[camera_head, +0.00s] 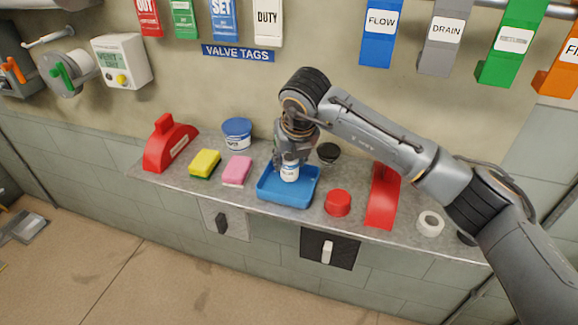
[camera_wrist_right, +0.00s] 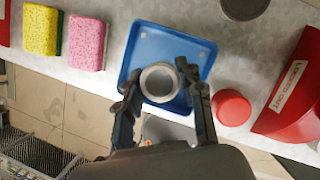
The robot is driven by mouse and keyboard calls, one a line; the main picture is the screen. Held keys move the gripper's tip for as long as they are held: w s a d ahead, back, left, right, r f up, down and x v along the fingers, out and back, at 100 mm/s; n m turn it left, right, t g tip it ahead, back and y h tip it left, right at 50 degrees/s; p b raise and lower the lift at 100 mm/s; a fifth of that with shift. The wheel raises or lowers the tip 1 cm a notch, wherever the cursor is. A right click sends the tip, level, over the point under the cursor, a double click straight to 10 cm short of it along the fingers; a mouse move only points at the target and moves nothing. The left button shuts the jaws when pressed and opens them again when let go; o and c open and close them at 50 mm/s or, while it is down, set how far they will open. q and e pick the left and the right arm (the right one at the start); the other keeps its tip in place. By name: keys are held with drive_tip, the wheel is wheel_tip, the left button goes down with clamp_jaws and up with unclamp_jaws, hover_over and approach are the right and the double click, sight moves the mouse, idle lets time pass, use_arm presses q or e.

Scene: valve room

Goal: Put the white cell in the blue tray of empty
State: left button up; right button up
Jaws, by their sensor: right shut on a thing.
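The white cell (camera_head: 289,173), a small cylinder with a blue and white label, is upright within the outline of the blue tray (camera_head: 284,199). My right gripper (camera_head: 287,160) comes down from above and is shut on the cell. In the right wrist view the cell (camera_wrist_right: 159,81) shows from above as a grey-rimmed round top between the two fingers (camera_wrist_right: 162,82), over the blue tray (camera_wrist_right: 140,47). I cannot tell whether its base touches the tray floor. Nothing else shows in the tray. My left gripper is out of view.
On the grey ledge, left of the tray, are a pink sponge (camera_head: 237,170), a yellow sponge (camera_head: 205,164), a blue-lidded tub (camera_head: 237,133) and a red lockout piece (camera_head: 168,143). Right of it are a red cap (camera_head: 338,203), another red piece (camera_head: 383,197) and a tape roll (camera_head: 430,223). A dark round item (camera_head: 328,152) stands behind.

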sight(289, 169)
drive_tip(key=f, duration=0.1)
drive_tip(key=f+p, duration=0.1)
drive_tip(key=f, duration=0.1)
drive_tip(key=shift+w+a+f, duration=0.1)
drive_tip(key=shift+w+f, duration=0.1)
drive_tip(key=shift+f, duration=0.3)
drive_tip(key=o, duration=1.2)
drive_tip(key=shift+b, duration=0.3)
drive_tip(key=shift+c, duration=0.2)
drive_tip(key=shift+r, duration=0.1)
drive_tip(key=shift+r+p, duration=0.2)
drive_tip(key=shift+p, duration=0.15)
drive_tip(key=b+v, duration=0.3)
drive_tip(key=v, duration=0.8)
drive_tip(key=shift+s+r, duration=0.2)
drive_tip(key=shift+r, duration=0.15)
